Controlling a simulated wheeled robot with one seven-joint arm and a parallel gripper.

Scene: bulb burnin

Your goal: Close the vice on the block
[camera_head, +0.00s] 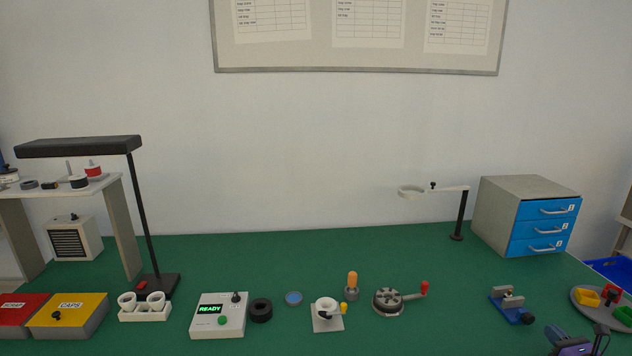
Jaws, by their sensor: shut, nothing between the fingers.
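The vice (512,306) stands on the green bench at the right, with a blue base and pale grey jaws. A small grey piece shows at its jaws, but it is too small to tell whether this is the block and how wide the gap is. My gripper (580,342) is at the bottom right edge of the picture, to the right of the vice and nearer to me, apart from it. It is shut and empty, and partly cut off by the frame.
A round grey tray (584,308) with coloured pieces lies right of the vice. A turntable with a red-knobbed crank (388,301) stands left of it. A blue-drawered cabinet (495,220) and a ring stand (461,215) are behind. The green bench (450,275) is clear between.

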